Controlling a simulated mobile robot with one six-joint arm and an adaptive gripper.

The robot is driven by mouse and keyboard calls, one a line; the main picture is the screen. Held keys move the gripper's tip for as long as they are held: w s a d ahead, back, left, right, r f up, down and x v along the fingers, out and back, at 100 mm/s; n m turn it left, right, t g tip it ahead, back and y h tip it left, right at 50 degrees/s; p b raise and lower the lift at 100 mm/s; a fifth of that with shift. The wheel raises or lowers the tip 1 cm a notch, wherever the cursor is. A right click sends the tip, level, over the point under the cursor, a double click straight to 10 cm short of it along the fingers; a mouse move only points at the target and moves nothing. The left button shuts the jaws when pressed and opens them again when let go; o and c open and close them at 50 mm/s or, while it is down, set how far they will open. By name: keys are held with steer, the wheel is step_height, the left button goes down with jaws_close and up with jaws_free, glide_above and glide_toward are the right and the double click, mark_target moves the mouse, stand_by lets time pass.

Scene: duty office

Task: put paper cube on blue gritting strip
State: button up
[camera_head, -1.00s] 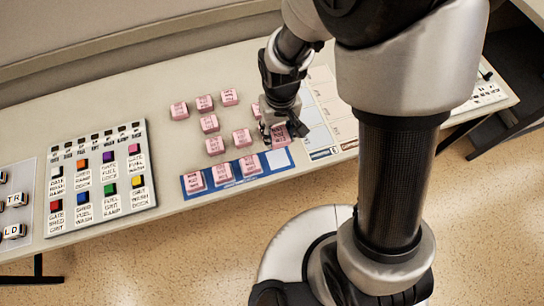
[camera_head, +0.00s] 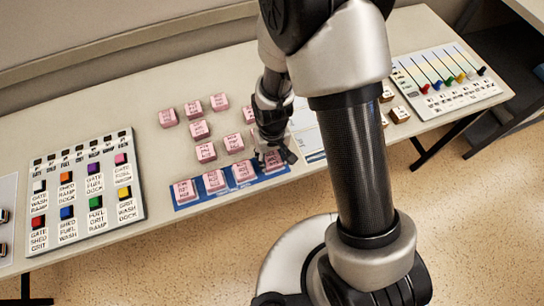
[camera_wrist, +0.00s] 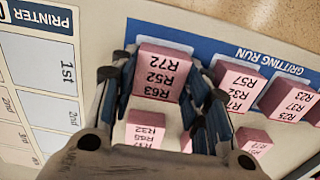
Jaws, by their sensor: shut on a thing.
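My gripper (camera_head: 272,156) is shut on a pink paper cube (camera_wrist: 160,72) marked R72, R52, R63, which sits between the fingers in the wrist view. In the head view the held cube is at the right end of the blue gritting strip (camera_head: 232,191), partly hidden by the fingers. In the wrist view the cube overlaps the blue strip (camera_wrist: 213,46); I cannot tell whether it touches it. Three other pink cubes stand in a row on the strip, the nearest (camera_head: 243,172) just left of the held one.
Several loose pink cubes, one of them here (camera_head: 205,152), stand behind the strip. A button panel (camera_head: 139,165) lies at left. A printer sheet (camera_wrist: 48,75) lies beside the strip. Wooden blocks (camera_head: 399,114) and a slider panel (camera_head: 475,98) are at right.

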steer(key=shift+f, duration=0.15)
steer(key=o, duration=1.1)
steer(key=shift+c, duration=0.2)
